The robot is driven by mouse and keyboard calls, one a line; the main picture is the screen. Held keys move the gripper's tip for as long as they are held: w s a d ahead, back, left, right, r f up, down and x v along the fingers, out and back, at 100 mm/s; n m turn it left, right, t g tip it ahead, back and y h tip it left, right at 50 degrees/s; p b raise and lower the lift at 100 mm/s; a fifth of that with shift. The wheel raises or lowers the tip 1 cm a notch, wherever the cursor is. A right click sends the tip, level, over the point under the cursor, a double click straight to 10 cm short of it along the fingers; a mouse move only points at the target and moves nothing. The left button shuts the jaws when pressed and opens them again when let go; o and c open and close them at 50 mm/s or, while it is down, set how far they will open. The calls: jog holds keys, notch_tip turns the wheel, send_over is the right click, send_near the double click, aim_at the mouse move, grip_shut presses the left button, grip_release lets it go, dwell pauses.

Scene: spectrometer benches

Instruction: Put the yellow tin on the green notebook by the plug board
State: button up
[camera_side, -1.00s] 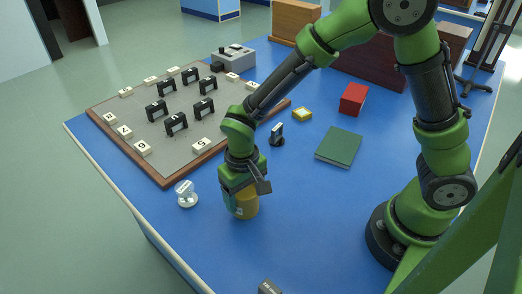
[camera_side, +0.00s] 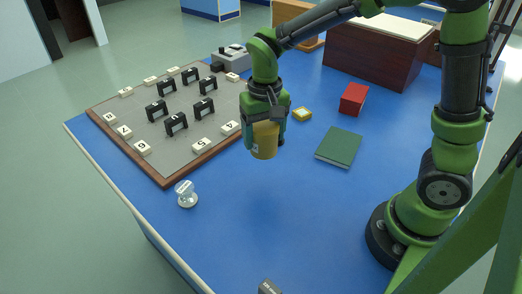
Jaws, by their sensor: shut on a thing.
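The yellow tin (camera_side: 265,143) is held in my gripper (camera_side: 266,122), which is shut on it. The tin hangs upright above the blue table, left of the green notebook and apart from it. The green notebook (camera_side: 339,147) lies flat and bare on the table. The plug board (camera_side: 190,135) is a grey panel with a wooden rim and several black plugs and white numbered tiles, to the left of my gripper.
A red box (camera_side: 353,99) stands behind the notebook. A small clear-based item (camera_side: 186,194) stands at the front left. The blue table (camera_side: 290,215) is clear in front of the notebook.

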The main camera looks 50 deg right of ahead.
jog(key=s+d+m, duration=0.2)
jog(key=d+m, duration=0.2)
jog(key=d, duration=1.1)
jog(key=m, duration=0.3)
send_over(340, 144)
notch_tip(340, 144, down, 8)
jog(key=shift+f, duration=0.2)
jog(key=shift+f, duration=0.15)
jog(key=o, duration=1.1)
